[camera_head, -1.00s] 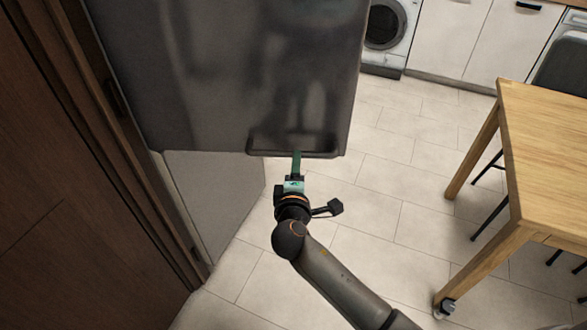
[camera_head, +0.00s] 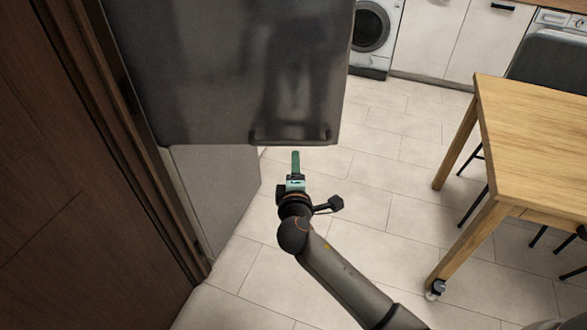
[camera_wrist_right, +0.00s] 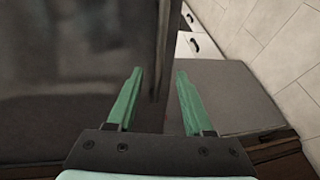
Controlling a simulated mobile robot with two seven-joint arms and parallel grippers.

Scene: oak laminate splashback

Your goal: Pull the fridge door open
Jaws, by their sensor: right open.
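The fridge door (camera_head: 225,70) is a dark grey glossy panel in the upper left of the head view. Its handle (camera_head: 290,141) is a dark bar along the lower edge, towards the right corner. My right gripper (camera_head: 295,156) is just below the handle in the picture, with a small gap between its fingertips and the bar. In the wrist view my right gripper (camera_wrist_right: 158,88) has its two green fingers spread, with nothing clearly held. The dark door fills the left there, and its edge shows between the fingers. My left gripper is out of view.
A pale grey panel (camera_head: 215,185) shows below the door. A brown wooden panel (camera_head: 60,190) stands close on the left. A wooden table (camera_head: 530,130) with chairs is at the right. A washing machine (camera_head: 372,35) is at the back. Tiled floor (camera_head: 385,190) is clear between.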

